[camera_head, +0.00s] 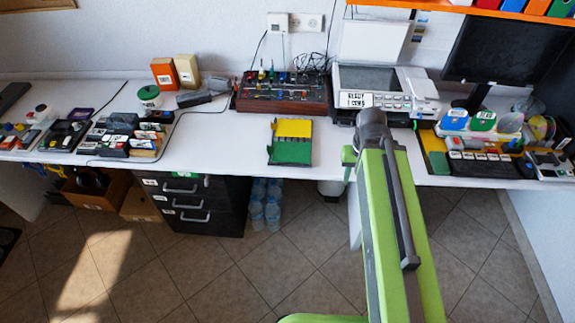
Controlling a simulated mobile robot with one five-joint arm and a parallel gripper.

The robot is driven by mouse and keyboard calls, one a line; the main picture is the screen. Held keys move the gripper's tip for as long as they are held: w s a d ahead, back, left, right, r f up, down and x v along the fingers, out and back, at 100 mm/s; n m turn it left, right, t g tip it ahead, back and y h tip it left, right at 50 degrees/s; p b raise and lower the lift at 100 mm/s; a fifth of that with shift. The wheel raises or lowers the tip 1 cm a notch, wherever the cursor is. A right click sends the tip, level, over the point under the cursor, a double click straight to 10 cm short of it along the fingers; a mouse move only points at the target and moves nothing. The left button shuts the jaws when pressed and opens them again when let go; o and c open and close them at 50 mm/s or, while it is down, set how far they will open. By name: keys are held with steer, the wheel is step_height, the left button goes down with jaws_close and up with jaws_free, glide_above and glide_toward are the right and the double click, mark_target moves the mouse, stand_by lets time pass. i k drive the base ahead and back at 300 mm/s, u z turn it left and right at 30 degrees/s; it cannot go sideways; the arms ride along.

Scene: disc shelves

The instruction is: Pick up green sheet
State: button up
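A green sheet (290,152) lies flat at the front edge of the white table, near the middle of the view. It sits on the near part of a dark tray or board, just in front of a yellow sheet (294,128). My green arm reaches up from the lower right. The end with my gripper (348,160) is at the table's front edge, to the right of the green sheet and apart from it. The arm largely hides the gripper, and its fingers cannot be made out clearly.
A printer (372,92) stands behind my arm. A red-brown mixer box (283,94) is behind the sheets. Small items crowd the table's left and right. The white table (225,140) is clear left of the sheets. Black drawers (190,203) stand below.

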mark_target(282, 152)
steer(key=k, duration=1)
steer(key=u, duration=0.55)
steer(key=i, duration=1.15)
steer(key=u, duration=1.25)
steer(key=i, duration=0.85)
steer(key=u, duration=0.5)
